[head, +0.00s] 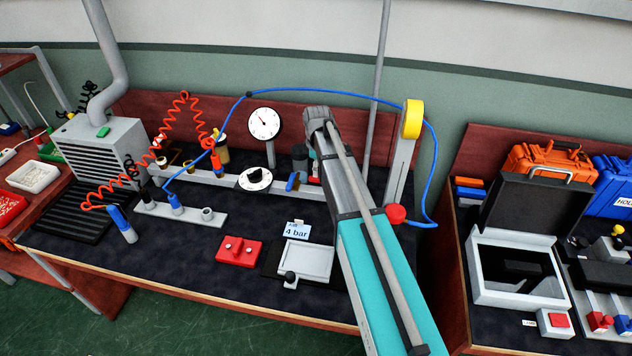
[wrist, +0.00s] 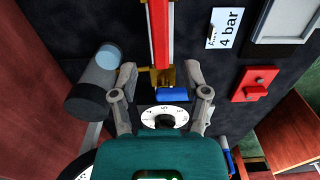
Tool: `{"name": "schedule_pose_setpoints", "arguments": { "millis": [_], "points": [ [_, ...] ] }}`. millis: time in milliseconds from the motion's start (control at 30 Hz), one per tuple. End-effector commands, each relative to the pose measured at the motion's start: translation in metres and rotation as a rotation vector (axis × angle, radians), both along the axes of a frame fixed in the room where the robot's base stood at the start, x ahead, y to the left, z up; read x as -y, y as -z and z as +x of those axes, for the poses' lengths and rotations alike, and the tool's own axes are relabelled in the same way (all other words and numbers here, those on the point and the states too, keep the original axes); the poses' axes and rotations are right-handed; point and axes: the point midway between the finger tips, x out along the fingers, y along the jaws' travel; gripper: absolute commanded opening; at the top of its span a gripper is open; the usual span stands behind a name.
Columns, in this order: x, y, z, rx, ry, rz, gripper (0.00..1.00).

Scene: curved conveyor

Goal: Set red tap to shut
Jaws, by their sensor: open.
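The red tap shows in the wrist view as a long red lever (wrist: 159,35) on a brass-coloured body (wrist: 166,76). The lever runs from the top edge down to the brass part. My gripper (wrist: 160,77) is open, with one finger on each side of the brass body. I cannot tell whether either finger touches it. A blue tap handle (wrist: 173,95) lies just below, also between the fingers. In the head view only a small bit of red (head: 314,180) shows beside the blue handle (head: 292,182); my arm hides the rest and most of the gripper.
A round white dial knob (head: 255,178) stands left of the taps. A dark cylinder (wrist: 95,90) is close to the left finger. A pressure gauge (head: 264,123), a blue hose (head: 330,93) and a yellow-topped post (head: 411,119) stand behind. A red block (head: 239,250) lies in front.

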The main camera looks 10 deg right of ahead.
Motion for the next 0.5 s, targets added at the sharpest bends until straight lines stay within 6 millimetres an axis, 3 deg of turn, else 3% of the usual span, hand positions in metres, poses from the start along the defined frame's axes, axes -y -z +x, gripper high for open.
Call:
{"name": "schedule_pose_setpoints", "arguments": {
  "millis": [200, 500],
  "points": [
    [0.000, 0.021, 0.000, 0.000, -0.001, 0.000, 0.60],
    [-0.001, 0.037, 0.000, 0.000, -0.001, 0.000, 0.60]
  ]
}}
